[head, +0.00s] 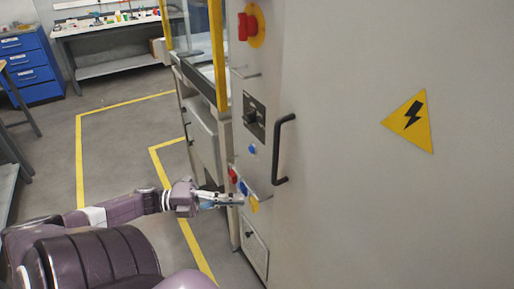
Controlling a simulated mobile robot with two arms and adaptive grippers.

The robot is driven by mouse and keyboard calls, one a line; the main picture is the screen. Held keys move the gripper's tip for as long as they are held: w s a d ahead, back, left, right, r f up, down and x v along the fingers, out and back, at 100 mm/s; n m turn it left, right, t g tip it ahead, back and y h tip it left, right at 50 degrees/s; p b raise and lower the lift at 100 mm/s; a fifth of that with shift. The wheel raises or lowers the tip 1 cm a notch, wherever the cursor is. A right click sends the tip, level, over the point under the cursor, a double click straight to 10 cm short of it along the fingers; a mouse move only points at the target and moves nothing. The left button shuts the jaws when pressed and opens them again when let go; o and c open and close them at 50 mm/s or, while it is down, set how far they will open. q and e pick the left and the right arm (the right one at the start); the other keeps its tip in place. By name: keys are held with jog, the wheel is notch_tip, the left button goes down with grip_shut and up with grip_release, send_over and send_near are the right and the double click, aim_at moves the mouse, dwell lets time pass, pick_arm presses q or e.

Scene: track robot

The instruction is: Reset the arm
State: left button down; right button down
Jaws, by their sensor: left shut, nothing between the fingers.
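My left arm comes in from the lower left. My left gripper (232,199) is shut and empty. Its fingertips are in front of the narrow side panel of the grey cabinet (350,200), close to a yellow button (254,204) and a blue button (244,188). I cannot tell whether the fingertips touch the panel. A red button (233,175) sits just above. My right gripper is not in the picture.
Yellow lines (80,160) mark the open floor at left. A blue drawer unit (30,65) and a workbench (110,28) stand behind.

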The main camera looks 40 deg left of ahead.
pick_arm(q)
jog(key=shift+v, duration=1.5)
jog(key=shift+s+d+f, duration=0.1)
jog(key=shift+d, duration=0.05)
